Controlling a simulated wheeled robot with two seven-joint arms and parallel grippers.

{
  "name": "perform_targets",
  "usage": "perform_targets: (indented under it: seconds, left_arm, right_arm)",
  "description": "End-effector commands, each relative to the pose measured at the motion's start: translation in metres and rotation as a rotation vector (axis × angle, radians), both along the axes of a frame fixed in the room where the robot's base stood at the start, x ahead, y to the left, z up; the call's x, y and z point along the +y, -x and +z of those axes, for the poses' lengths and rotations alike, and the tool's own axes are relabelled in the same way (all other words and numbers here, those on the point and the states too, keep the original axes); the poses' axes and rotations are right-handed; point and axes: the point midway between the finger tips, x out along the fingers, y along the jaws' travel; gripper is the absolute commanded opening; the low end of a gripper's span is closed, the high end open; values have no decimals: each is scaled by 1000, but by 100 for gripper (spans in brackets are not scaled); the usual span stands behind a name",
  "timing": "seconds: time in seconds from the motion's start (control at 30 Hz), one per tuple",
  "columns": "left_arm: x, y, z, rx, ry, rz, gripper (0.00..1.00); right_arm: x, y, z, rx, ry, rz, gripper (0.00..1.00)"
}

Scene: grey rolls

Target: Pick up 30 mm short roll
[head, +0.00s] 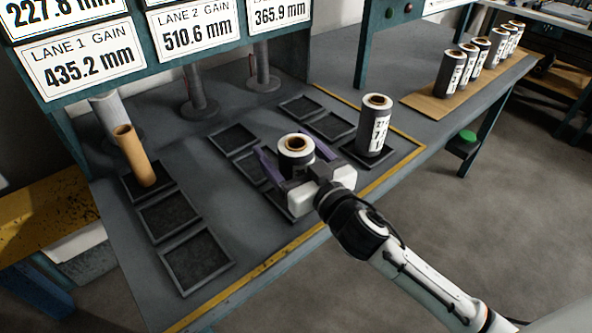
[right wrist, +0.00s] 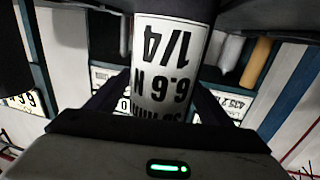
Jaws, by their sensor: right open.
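A short grey roll (head: 296,160) with a brown core stands upright among the square trays in the middle of the bench. My right gripper (head: 293,150) is open, its two purple fingers on either side of this roll. I cannot tell whether either finger touches it. In the right wrist view the roll (right wrist: 170,60) fills the space between the fingers. Its white label appears upside down and reads 1/4 and 6.6 N, with a lower line partly hidden by the gripper body. My left gripper is not in view.
A taller labelled roll (head: 374,128) stands just right of my right gripper. A bare brown tube (head: 134,158) leans in a tray at left. Several rolls (head: 470,65) line a brown board at back right. Empty trays (head: 197,262) lie at front left. Display panels rise behind.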

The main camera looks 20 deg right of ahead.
Motion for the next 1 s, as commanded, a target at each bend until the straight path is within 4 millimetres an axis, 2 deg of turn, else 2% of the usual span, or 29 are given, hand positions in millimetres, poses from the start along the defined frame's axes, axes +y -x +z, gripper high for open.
perform_targets:
  seconds: [0.03, 0.3, 0.57, 0.67, 0.87, 1.0]
  left_arm:
    - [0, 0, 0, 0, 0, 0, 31]
    - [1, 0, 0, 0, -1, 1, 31]
    - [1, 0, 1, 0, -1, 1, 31]
    - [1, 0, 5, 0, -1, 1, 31]
    - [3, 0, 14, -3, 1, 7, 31]
    - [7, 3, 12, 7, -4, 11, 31]
  right_arm:
    - [0, 0, 0, 0, 0, 0, 71]
    - [0, 0, 0, 0, 0, 0, 26]
    - [0, 0, 5, -4, -1, 0, 26]
    - [0, 0, 18, -6, -1, 0, 26]
    - [0, 0, 60, -7, 1, 1, 26]
    - [0, 0, 84, -6, -1, 2, 26]
